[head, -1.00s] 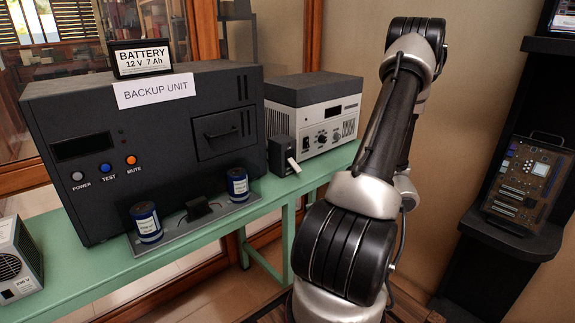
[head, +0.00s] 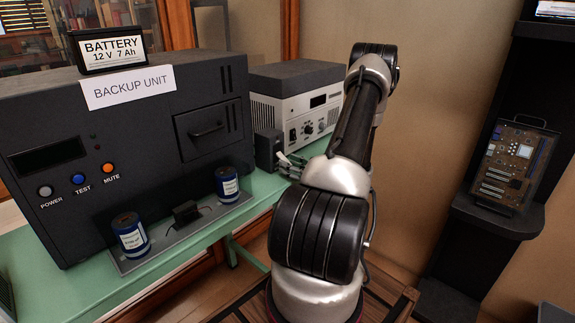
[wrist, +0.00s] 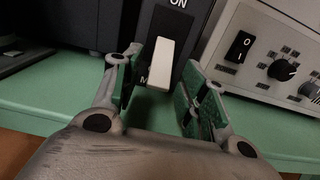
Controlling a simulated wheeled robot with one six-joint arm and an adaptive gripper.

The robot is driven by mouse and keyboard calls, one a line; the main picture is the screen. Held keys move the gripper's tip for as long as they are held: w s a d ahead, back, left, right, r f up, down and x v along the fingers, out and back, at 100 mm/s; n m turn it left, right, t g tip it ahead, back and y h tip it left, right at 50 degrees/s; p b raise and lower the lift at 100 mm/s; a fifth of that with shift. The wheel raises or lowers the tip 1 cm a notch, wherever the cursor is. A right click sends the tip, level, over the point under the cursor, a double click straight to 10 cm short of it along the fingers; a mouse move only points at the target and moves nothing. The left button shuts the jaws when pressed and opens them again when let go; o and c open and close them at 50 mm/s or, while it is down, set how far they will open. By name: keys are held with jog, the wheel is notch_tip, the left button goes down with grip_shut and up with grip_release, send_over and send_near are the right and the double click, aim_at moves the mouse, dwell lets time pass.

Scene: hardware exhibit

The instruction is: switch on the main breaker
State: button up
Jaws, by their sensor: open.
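The main breaker is a dark upright box (head: 266,150) on the green bench, between the backup unit and a grey instrument. In the wrist view the breaker (wrist: 157,22) has "ON" printed above a white lever (wrist: 153,62). The lever sticks out and slants downward, away from the ON mark. Lettering below is mostly hidden. My gripper (wrist: 160,82) is open, with its green-padded fingers on either side of the lever's lower end and gaps visible on both sides. In the head view my gripper (head: 292,166) is at the breaker's front, partly hidden by my arm.
The backup unit (head: 130,130) stands left, with a battery (head: 112,49) on top. Blue cylinders (head: 130,236) (head: 228,184) stand on a plate before it. The grey instrument (head: 298,105) is close on the breaker's right. A dark shelf (head: 495,215) holds a circuit board at right.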

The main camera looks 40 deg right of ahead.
jog(key=shift+w, duration=0.7)
grip_shut()
